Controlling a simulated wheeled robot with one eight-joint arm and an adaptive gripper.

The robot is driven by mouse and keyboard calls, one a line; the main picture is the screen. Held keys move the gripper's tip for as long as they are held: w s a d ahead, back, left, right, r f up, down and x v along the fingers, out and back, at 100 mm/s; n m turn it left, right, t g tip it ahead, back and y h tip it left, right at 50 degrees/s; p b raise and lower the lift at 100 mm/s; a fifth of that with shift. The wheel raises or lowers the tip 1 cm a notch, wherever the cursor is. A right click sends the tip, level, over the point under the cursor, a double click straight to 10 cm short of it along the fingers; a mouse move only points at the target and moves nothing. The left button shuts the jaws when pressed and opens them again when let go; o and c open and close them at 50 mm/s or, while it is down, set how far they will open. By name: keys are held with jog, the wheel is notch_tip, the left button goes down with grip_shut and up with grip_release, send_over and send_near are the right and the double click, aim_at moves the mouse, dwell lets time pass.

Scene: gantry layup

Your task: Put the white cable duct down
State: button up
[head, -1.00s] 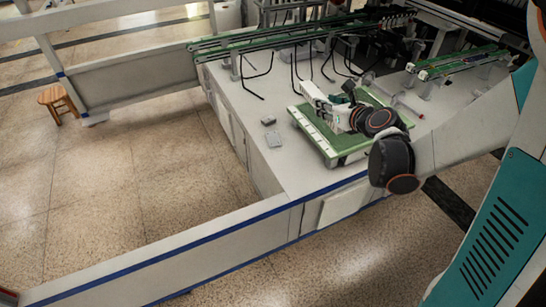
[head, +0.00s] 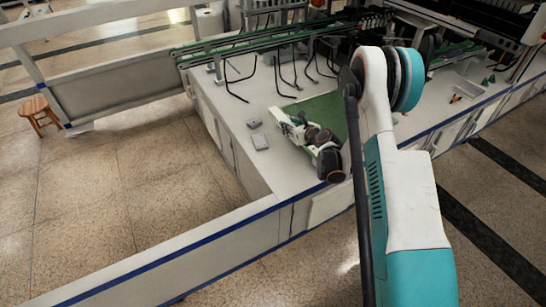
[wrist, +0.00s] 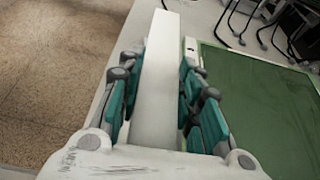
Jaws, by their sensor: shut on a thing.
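The white cable duct (wrist: 160,75) is a long, plain white bar running lengthwise away from the camera in the wrist view. My gripper (wrist: 157,68) is shut on it, with teal-and-grey fingers along both sides. In the head view, my gripper (head: 287,122) is low over the bench at the left edge of the green mat (head: 328,108). My wrist and arm hide part of that area, and the duct is hard to make out there. I cannot tell whether its underside touches the bench.
Green rails (head: 250,42) with black hooks stand behind. A low barrier (head: 160,268) with blue edging runs in front. The green mat (wrist: 265,110) looks bare in the wrist view.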

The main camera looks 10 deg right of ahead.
aim_at(288, 166)
notch_tip(288, 166, down, 20)
jog(key=b, duration=0.6)
jog(key=shift+f+b, duration=0.25)
jog(key=shift+b, duration=0.1)
jog(key=shift+f, duration=0.15)
jog(key=o, duration=1.1)
jog(key=shift+w, duration=0.1)
